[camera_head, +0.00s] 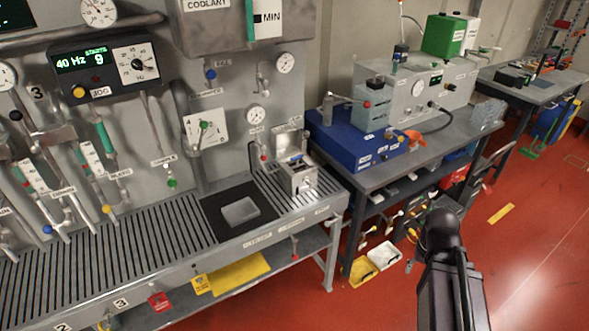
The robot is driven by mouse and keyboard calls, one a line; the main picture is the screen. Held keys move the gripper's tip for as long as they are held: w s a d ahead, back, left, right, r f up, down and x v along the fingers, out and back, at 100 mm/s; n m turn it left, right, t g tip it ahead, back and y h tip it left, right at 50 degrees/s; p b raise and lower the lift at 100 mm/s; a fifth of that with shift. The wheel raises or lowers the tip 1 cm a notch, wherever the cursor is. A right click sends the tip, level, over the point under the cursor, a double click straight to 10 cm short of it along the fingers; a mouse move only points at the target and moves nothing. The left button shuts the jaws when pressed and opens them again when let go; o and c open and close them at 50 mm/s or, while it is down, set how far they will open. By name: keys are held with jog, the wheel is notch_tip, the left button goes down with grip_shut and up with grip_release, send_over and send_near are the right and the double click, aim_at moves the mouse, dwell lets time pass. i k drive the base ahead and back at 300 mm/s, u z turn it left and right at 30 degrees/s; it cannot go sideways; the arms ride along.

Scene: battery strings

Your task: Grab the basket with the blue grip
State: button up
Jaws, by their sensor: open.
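I cannot clearly make out a basket with a blue grip. A small metal box (298,178) with a bit of blue on its top stands at the right end of the slatted bench; I cannot tell whether it is a basket. A grey, mesh-like container (488,111) sits at the right end of the middle table; no blue grip shows on it. Part of my dark arm rises at the lower right, but no gripper fingers show.
The slatted bench (120,249) runs along the grey panel at left, with a pale block on its dark plate. A blue case (345,140) and grey instruments stand on the middle table (420,150). Red floor (520,250) is open at right.

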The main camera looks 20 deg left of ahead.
aim_at(297, 164)
jog(key=u, duration=0.4)
jog(key=i, duration=0.9)
jog(key=u, duration=0.6)
